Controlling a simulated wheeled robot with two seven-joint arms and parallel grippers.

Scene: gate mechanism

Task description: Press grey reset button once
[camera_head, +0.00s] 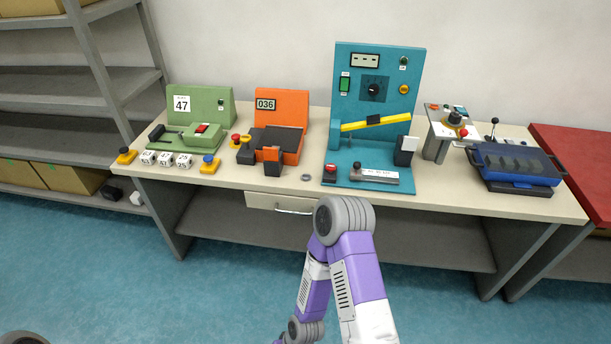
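A small grey disc (306,178) lies near the front edge of the table, right of the orange device. It may be the grey reset button, but no label is readable. A teal gate panel (391,111) stands upright at the table's middle, with a dark dial, a green switch, a yellow button and a yellow bar across it. A red button (331,168) sits on its base at the left. One purple-and-white arm of mine reaches up from the bottom centre, its grey joint in front of the table edge. Neither of my grippers shows.
On the table (230,180) stand a green device (214,97) marked 47 and an orange device (282,95) marked 036 at the left, and a blue tray (514,165) at the right. A grey shelf (80,85) stands left; a red table (578,150) adjoins right.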

